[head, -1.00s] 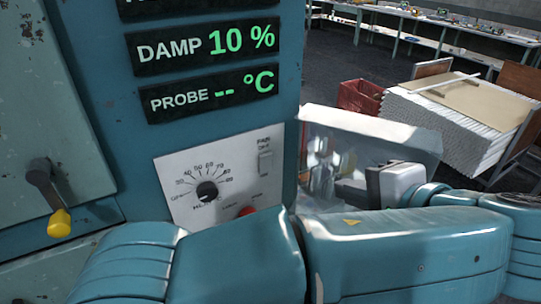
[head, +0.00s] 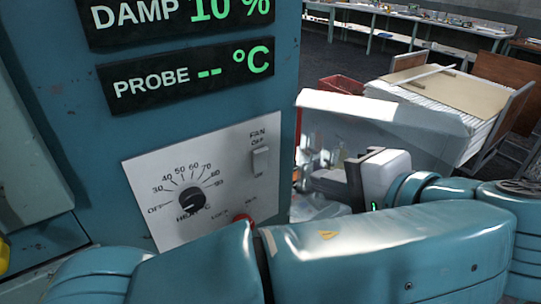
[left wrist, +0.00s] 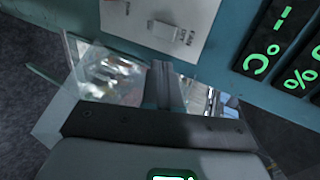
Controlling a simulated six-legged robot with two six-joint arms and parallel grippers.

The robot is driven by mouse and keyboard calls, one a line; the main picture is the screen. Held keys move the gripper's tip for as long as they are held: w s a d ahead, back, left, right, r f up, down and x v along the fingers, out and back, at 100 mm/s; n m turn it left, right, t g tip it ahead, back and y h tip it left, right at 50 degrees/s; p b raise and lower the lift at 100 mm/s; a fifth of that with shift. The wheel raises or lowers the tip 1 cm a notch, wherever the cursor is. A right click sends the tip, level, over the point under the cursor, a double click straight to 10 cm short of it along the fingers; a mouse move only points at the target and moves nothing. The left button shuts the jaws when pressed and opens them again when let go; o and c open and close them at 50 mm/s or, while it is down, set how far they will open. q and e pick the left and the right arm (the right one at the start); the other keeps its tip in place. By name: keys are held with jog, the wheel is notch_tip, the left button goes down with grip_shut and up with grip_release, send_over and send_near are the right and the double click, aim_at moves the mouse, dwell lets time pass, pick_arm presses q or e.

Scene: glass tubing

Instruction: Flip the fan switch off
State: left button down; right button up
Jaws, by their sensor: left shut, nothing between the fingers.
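The fan switch (head: 261,161) is a small pale rocker below the words FAN OFF on a white control panel (head: 150,170). Which way it is tipped is too small to tell. In the left wrist view the switch (left wrist: 161,29) is at the top, beside its label. My left gripper (head: 314,180) is to the right of the switch in the head view, apart from it. In the left wrist view its fingers (left wrist: 163,70) are shut and empty, pointing toward the panel edge just below the switch. My right gripper is not in view.
A heat dial (head: 192,199) and a red button or lamp (head: 243,219) share the panel. Green-lit displays (head: 188,76) are above.

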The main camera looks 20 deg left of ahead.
pick_arm(q)
send_near(264, 155)
notch_tip(264, 155, down, 3)
jog(key=w+a, duration=0.1)
jog(key=a, duration=0.1)
jog(key=w+a+p, duration=0.1)
jog(key=shift+w+a+r, duration=0.15)
jog(key=shift+w+a, duration=0.2)
jog(key=shift+w, duration=0.05)
jog(key=shift+w+a+p, duration=0.3)
jog(key=shift+w+a, duration=0.1)
